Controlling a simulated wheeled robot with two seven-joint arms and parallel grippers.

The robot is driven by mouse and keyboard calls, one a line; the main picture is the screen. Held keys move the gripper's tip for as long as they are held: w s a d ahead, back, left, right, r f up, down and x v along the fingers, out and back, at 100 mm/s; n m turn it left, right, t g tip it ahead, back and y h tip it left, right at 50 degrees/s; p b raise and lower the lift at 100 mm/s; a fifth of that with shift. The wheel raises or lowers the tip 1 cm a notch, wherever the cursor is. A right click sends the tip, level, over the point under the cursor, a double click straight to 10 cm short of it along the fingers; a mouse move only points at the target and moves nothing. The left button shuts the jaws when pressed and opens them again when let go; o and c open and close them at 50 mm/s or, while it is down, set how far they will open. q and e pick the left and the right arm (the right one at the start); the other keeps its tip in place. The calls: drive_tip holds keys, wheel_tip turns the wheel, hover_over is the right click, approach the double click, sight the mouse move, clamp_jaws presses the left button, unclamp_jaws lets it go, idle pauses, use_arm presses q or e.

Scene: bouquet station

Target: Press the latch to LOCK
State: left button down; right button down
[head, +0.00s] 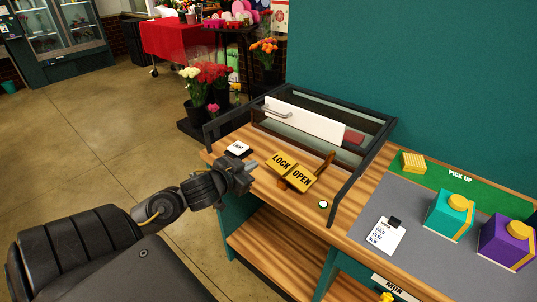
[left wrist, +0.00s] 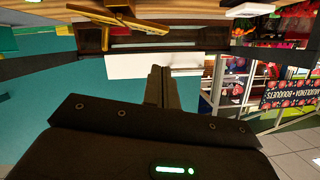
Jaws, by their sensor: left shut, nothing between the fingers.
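The latch is a yellow two-part plate (head: 290,172) on the wooden counter, with LOCK on its left half and OPEN on its right half. A brown upright piece (head: 328,163) stands just behind the OPEN half. I cannot tell clearly which half sits lower. In the left wrist view a yellow plate (left wrist: 118,21) shows edge-on near the top. My left gripper (head: 251,168) is shut and empty, left of the LOCK half and apart from it. Its closed fingers also show in the left wrist view (left wrist: 161,84). My right gripper is not in view.
A white panel with a handle (head: 302,119) lies in the dark frame (head: 348,181) behind the latch. A small white card (head: 238,149) is beside my gripper. A round green-white button (head: 323,204) sits right of the latch. Teal (head: 449,213) and purple (head: 507,240) boxes stand farther right.

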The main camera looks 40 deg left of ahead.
use_arm(q)
drive_tip(key=shift+w+a+r+t, duration=0.1)
drive_tip(key=shift+w+r+t, duration=0.1)
drive_tip(key=shift+r, duration=0.45)
drive_tip(key=shift+w+r+t, duration=0.1)
drive_tip(key=shift+w+r, duration=0.1)
drive_tip(key=shift+r, duration=0.4)
drive_tip(key=shift+w, duration=0.1)
drive_tip(key=p, duration=0.2)
hover_over(269, 161)
drive_tip(key=shift+d+f, duration=0.25)
drive_tip(key=shift+f, duration=0.3)
drive_tip(key=shift+d+f, duration=0.2)
drive_tip(key=shift+f, duration=0.35)
drive_tip(key=f, duration=0.2)
drive_tip(key=shift+a+f, duration=0.25)
drive_tip(key=shift+f, duration=0.1)
drive_tip(key=shift+a+f, duration=0.2)
drive_tip(key=shift+f, duration=0.5)
drive_tip(key=shift+h, duration=0.3)
